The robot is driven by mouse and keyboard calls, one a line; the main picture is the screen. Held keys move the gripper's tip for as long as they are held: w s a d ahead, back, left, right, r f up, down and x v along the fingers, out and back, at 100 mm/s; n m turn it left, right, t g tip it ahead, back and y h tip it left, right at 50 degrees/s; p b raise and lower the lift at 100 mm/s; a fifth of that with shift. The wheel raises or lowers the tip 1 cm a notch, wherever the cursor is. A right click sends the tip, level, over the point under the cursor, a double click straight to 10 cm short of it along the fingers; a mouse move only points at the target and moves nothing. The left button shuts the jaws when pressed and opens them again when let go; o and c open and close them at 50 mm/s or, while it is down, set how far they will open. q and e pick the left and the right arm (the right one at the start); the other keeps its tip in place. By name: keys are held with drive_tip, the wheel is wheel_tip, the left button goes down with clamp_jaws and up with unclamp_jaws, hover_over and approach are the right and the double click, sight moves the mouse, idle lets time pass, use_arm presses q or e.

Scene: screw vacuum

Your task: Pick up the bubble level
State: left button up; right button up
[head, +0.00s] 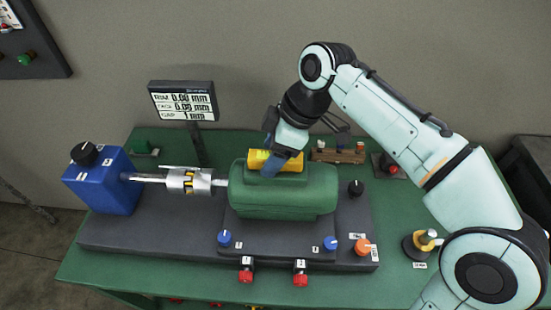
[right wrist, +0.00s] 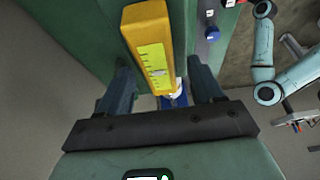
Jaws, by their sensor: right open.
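The yellow bubble level (head: 291,163) lies on top of the green motor housing (head: 285,197) in the head view. In the right wrist view, the bubble level (right wrist: 152,42) shows its yellow-green scale window, with one end toward my gripper. My right gripper (head: 274,162) is open at the level and partly covers it in the head view. In the right wrist view, the two dark fingers of my right gripper (right wrist: 160,72) stand either side of the level, with gaps on both sides. My left gripper cannot be made out.
A blue unit (head: 101,183) and a silver coupling (head: 189,181) stand left of the motor. A display (head: 184,101) stands behind. A wooden rack (head: 337,155) is right of the level. Blue, red and orange knobs line the dark base (head: 160,238).

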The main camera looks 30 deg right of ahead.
drive_tip(key=shift+f, duration=0.2)
idle(0.4)
drive_tip(key=c, duration=1.2)
drive_tip(key=shift+r, duration=0.1)
